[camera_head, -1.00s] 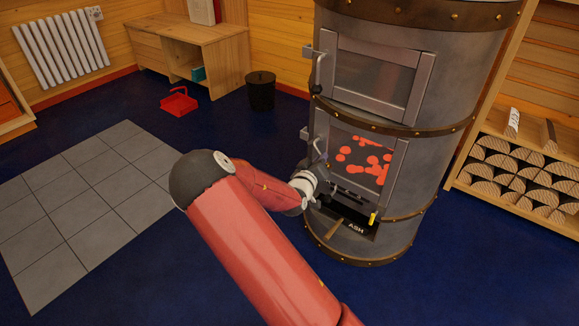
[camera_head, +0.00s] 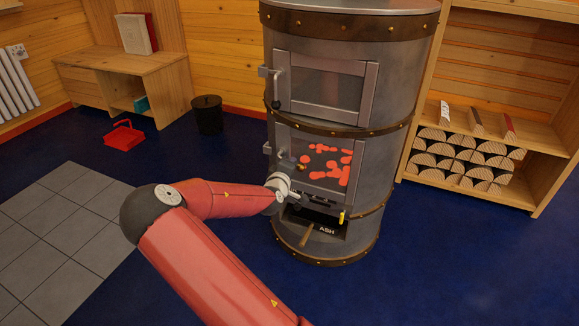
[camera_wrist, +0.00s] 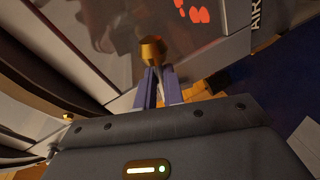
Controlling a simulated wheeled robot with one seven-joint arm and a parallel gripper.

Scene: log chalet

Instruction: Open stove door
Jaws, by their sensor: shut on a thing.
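The stove (camera_head: 390,130) is a round grey metal cylinder with brown riveted bands. Its upper door (camera_head: 320,85) has a dark pane and looks shut. The lower stove door (camera_head: 338,193) has a grey frame and glass with glowing red shapes; I see no clear gap at its edge. My gripper (camera_head: 297,180) is at the left side of the lower door, partly hidden by my wrist. In the wrist view, my gripper (camera_wrist: 153,80) has its blue-purple fingers closed together just below a brass knob (camera_wrist: 152,48), on the handle. The fingers mostly hide the handle's shaft.
Below the lower door are a yellow-tipped lever (camera_head: 342,217) and an ash opening marked ASH (camera_head: 327,230). A black bin (camera_head: 207,115) and a red tray (camera_head: 124,137) stand left. A log shelf (camera_head: 540,135) is at right. The blue floor in front is clear.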

